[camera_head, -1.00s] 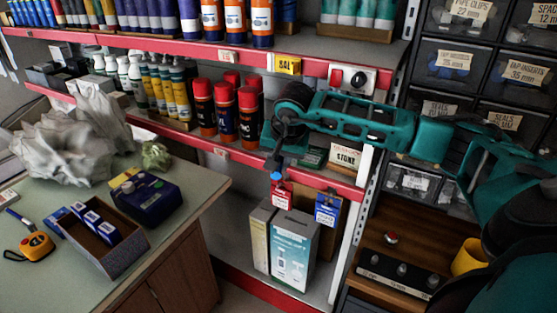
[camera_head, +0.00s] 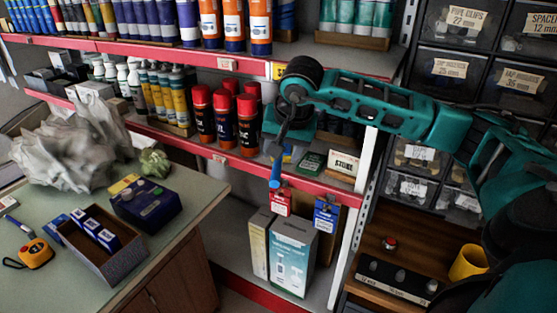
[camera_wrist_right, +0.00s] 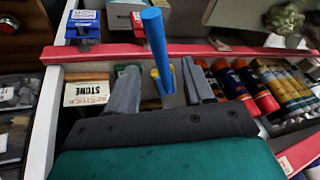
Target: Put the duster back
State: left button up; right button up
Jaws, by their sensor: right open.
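A blue rod (camera_head: 275,181), which looks like the duster's handle, sticks out past the front edge of the middle shelf (camera_head: 228,159). In the right wrist view the blue rod (camera_wrist_right: 154,36) runs between the finger tips, with a small yellow part (camera_wrist_right: 155,74) beside its inner end. The duster's head cannot be made out. My right gripper (camera_head: 277,160) points down at the shelf edge, right of the red-capped cans. In the wrist view its two grey fingers (camera_wrist_right: 160,68) are spread on either side of the rod. My left gripper is not in view.
A STONE sign (camera_head: 344,162) stands on the shelf right of the gripper; red-capped cans (camera_head: 248,128) stand close on the left. Red and blue tagged packs (camera_head: 326,214) hang below. The upper shelf (camera_head: 380,58) is above the gripper. A workbench (camera_head: 190,200) is at left.

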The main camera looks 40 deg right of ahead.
jog(key=d+v, duration=0.1)
jog(key=v, duration=0.4)
jog(key=s+a+f+m+g+y, duration=0.1)
jog(key=s+a+f+m+y, duration=0.3)
jog(key=a, duration=0.6)
jog(key=w+a+f+n+g+y, duration=0.1)
jog(key=a+f+y, duration=0.3)
jog(key=a, duration=0.6)
jog(key=s+a+r+m+t+y, duration=0.25)
jog(key=a+r+m+y, duration=0.25)
jog(key=a+m+y, duration=0.65)
jog(key=d+f+n+t+h, duration=0.5)
jog(key=f+n+h, duration=0.25)
jog(key=n, duration=0.95)
jog(key=d+f+n+t+h, duration=0.55)
jog(key=f+n, duration=0.35)
jog(key=n, duration=0.8)
jog(key=s+f+m+g+h, duration=0.2)
jog(key=s+f+m+g, duration=0.2)
jog(key=s+f+m, duration=0.3)
notch_tip(320, 180, down, 3)
jog(key=shift+s+r+g, duration=0.1)
jog(key=shift+s+g, duration=0.2)
jog(key=shift+s, duration=0.35)
